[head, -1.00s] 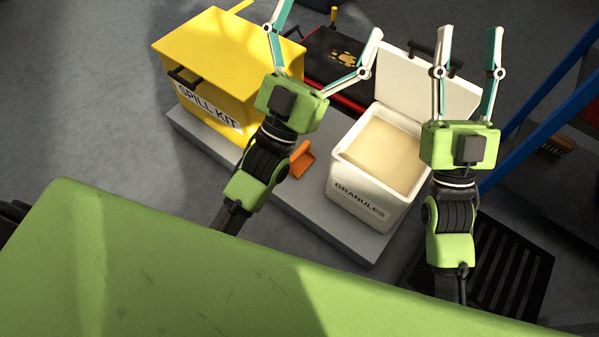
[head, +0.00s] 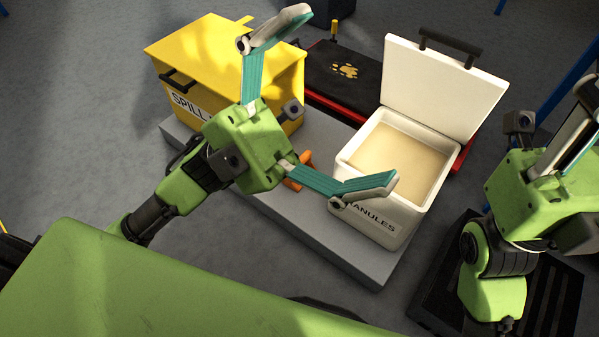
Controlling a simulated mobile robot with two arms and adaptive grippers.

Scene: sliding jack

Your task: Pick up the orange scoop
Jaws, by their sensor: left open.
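The orange scoop (head: 305,157) lies on the grey platform (head: 365,262) between the yellow spill kit box and the white granules box. Much of it is hidden behind the lower finger of my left gripper. My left gripper (head: 349,95) is open and empty, its fingers spread wide, one up by the yellow box and one down across the front of the granules box. It appears above the scoop, and I cannot tell the height. My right gripper (head: 580,128) is at the right edge, partly cut off, away from the scoop.
The yellow spill kit box (head: 190,52) stands left on the platform. The white granules box (head: 425,205) stands right, its lid (head: 440,85) raised, with pale granules inside. A black and red case (head: 345,68) lies behind. A black slatted pallet (head: 440,290) is at lower right.

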